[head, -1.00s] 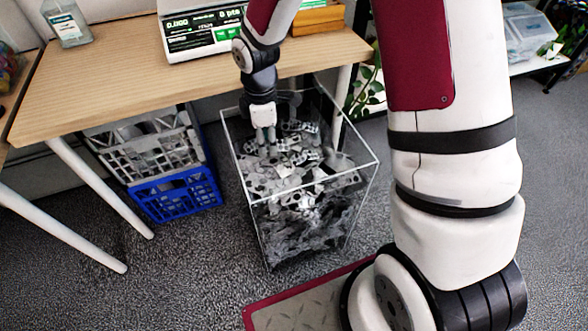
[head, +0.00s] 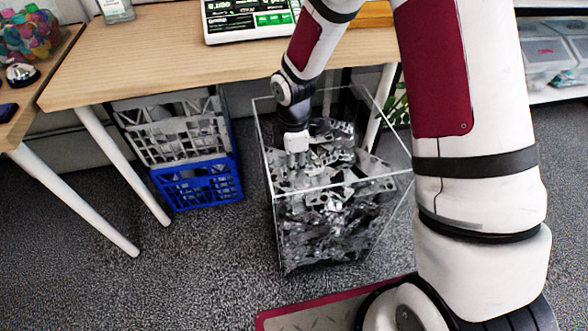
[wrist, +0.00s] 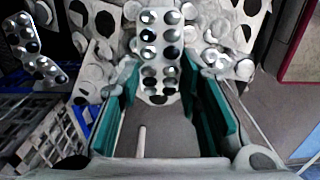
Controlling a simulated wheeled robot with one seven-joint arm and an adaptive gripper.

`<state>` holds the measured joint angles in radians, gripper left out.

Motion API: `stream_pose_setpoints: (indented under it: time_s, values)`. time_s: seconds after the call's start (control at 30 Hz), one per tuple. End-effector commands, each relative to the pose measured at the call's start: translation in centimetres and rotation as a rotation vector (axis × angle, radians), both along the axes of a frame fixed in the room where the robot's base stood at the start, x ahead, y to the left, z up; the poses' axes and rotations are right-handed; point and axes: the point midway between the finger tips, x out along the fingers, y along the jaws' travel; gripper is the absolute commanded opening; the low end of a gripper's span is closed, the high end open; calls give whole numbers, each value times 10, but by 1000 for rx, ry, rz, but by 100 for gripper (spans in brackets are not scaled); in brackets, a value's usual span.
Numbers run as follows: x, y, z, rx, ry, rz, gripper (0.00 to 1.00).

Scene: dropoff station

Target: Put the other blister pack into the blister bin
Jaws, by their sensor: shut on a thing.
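The blister bin (head: 274,225) is a clear, open-topped box under the table's front edge, filled with silvery blister packs. My gripper (head: 297,165) points down inside its rim, near the left side, in the head view. In the wrist view, its teal-padded fingers (wrist: 160,88) are shut on a blister pack (wrist: 160,45) with two columns of round pockets. The pack extends beyond the fingertips, over the heap of other packs (wrist: 95,30). The head view does not show the held pack clearly, and I cannot tell whether it touches the heap.
A wooden table (head: 150,50) with a scale (head: 250,20) stands behind the bin. A grey crate (head: 175,135) on a blue crate (head: 200,185) is left of the bin. A red-edged floor plate (head: 310,318) lies in front. Bare carpet lies left of the bin.

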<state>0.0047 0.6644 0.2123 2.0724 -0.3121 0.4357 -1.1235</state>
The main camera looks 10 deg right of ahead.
Motion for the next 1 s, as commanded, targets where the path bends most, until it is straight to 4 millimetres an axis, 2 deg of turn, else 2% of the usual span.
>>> stream_pose_setpoints:
  time_s: [0.03, 0.1, 0.47, 0.57, 0.6, 0.87, 1.0]
  values:
    - [0, 0, -11, -1, 1, 1, 25]
    - [0, 0, -17, -1, 1, 0, 25]
    - [0, 0, -19, 0, 0, 0, 25]
    - [0, 0, -19, 0, 0, 0, 48]
    - [0, 0, -19, 0, 0, 0, 52]
    - [0, 0, -18, 0, 0, 0, 52]
    - [0, 0, -11, 0, -1, -1, 52]
